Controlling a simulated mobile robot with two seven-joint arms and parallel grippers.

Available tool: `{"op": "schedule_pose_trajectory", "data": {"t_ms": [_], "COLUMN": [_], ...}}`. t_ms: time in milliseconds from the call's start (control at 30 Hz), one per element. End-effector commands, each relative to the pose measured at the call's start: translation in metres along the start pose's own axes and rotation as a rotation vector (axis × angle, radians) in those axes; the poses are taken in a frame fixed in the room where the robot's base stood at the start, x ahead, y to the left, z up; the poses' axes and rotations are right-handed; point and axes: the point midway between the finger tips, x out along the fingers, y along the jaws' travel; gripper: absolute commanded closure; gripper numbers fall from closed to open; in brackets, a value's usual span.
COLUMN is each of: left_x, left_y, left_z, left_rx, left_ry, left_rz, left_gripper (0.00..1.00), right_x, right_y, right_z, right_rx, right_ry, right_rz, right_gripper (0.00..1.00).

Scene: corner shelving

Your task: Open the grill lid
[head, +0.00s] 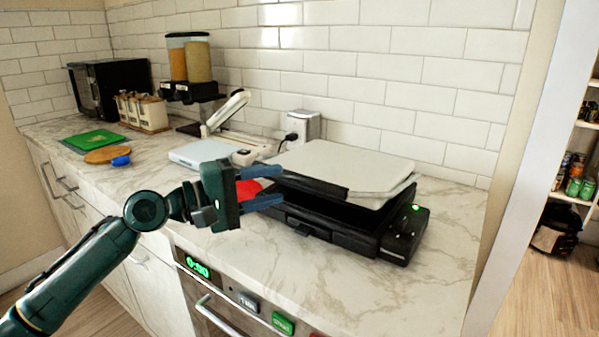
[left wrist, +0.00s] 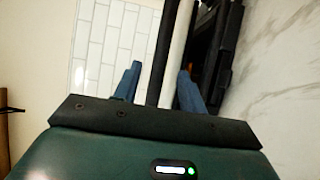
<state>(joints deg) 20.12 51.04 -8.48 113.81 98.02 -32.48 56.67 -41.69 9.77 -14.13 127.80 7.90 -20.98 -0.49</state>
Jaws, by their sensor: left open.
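The grill (head: 335,225) stands on the marble counter, with a black base and a green light at its right side. Its lid (head: 340,168) is pale grey on top with a black front edge. The lid sits tilted above the base, with a dark gap between them. My left gripper (head: 276,187) is open at the lid's front left corner. In the left wrist view, the black and white lid edge (left wrist: 174,50) runs between the spread blue fingers of my left gripper (left wrist: 158,85). I cannot tell if they touch it. My right gripper is not in view.
A red item (head: 247,188) shows behind my left gripper. A white appliance (head: 200,152) and a wall outlet box (head: 302,126) stand behind and left. An oven (head: 215,300) is below the counter edge. Bare counter lies right of the grill.

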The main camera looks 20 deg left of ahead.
Motion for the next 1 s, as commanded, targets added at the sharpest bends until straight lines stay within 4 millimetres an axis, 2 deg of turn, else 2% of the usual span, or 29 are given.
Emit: {"op": "schedule_pose_trajectory", "data": {"t_ms": [67, 200, 400, 733, 1000], "left_x": [0.018, 0.041, 0.059, 0.062, 0.062], "left_y": [0.005, 0.003, 0.001, 0.000, 0.000], "left_z": [0.001, 0.001, 0.000, 0.000, 0.000], "left_rx": [0.001, 0.001, 0.001, 0.002, 0.002], "left_ry": [-0.002, -0.001, -0.001, 0.000, 0.000], "left_rz": [0.005, 0.003, 0.001, -0.001, -0.001], "left_gripper": [0.59, 0.59, 0.59, 0.59, 0.80], "right_x": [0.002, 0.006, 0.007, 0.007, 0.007], "right_y": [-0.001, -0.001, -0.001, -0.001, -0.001], "right_z": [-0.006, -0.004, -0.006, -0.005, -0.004], "right_rx": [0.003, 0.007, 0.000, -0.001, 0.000], "right_ry": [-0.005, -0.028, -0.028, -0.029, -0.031], "right_rz": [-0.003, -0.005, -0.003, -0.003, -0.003], "right_gripper": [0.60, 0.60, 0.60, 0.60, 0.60]}}
